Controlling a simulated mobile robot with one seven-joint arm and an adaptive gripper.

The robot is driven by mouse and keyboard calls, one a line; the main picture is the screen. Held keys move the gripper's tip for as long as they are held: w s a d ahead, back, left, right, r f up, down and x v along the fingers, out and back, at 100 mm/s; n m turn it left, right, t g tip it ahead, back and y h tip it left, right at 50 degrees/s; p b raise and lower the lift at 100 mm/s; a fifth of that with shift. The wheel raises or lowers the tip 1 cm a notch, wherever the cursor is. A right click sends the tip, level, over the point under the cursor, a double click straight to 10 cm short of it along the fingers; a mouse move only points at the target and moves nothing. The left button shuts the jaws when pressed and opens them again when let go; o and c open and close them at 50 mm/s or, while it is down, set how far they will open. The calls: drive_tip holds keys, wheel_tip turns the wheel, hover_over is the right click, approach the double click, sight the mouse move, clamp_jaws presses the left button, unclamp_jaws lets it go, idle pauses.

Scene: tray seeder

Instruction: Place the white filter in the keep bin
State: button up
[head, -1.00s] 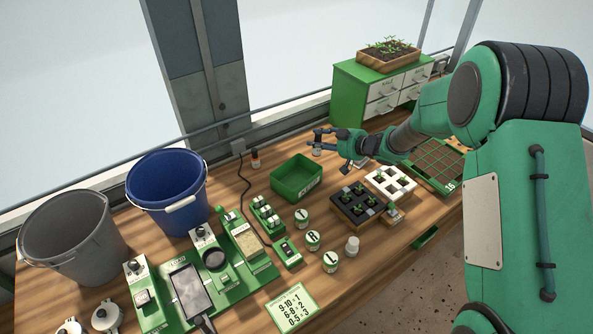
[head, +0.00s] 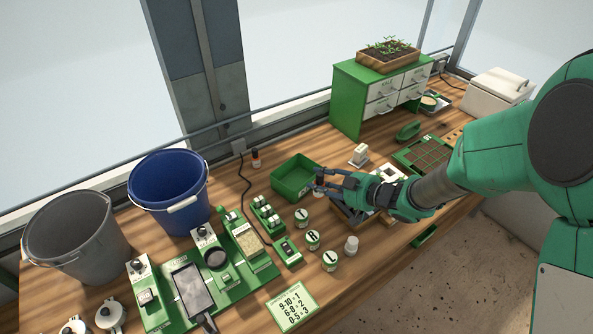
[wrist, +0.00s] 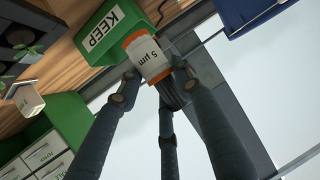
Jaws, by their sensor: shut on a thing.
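The white filter (wrist: 147,58) is a short cylinder with orange end bands and a "5 µm" label. My gripper (wrist: 158,85) is shut on it in the wrist view. The keep bin (wrist: 98,33) is green with a "KEEP" label and lies just behind the filter in that view. In the head view my gripper (head: 318,182) hangs by the right front corner of the open green bin (head: 311,183). The filter shows there only as a small pale piece (head: 319,193) under the fingers. Whether it is over the rim I cannot tell.
Several labelled round pots (head: 313,240) and a white cup (head: 351,244) stand in front of the bin. A seedling tray (head: 343,214) is partly hidden under my arm. A blue bucket (head: 168,190) stands left. A white block (head: 360,154) and green cabinet (head: 347,100) stand behind.

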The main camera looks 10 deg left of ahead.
drive_tip(key=shift+s+d+f, duration=0.1)
drive_tip(key=shift+s+d, duration=0.1)
drive_tip(key=shift+s, duration=1.7)
drive_tip(key=shift+w, duration=0.15)
drive_tip(key=w+a+f+b, duration=0.1)
drive_tip(key=w+a, duration=0.4)
drive_tip(key=w, duration=0.8)
drive_tip(key=shift+w+a+f+b, duration=0.2)
drive_tip(key=shift+w+a+b, duration=0.2)
drive_tip(key=shift+b, duration=0.45)
drive_tip(key=shift+w+a+f+b, duration=0.15)
drive_tip(key=shift+f+b, duration=0.25)
drive_tip(key=shift+f, duration=0.5)
drive_tip(key=shift+w+a+f+b, duration=0.15)
drive_tip(key=shift+f+b, duration=0.25)
drive_tip(key=shift+f, duration=0.5)
drive_tip(key=shift+d+f, duration=0.1)
drive_tip(key=shift+f, duration=0.3)
drive_tip(key=o, duration=1.1)
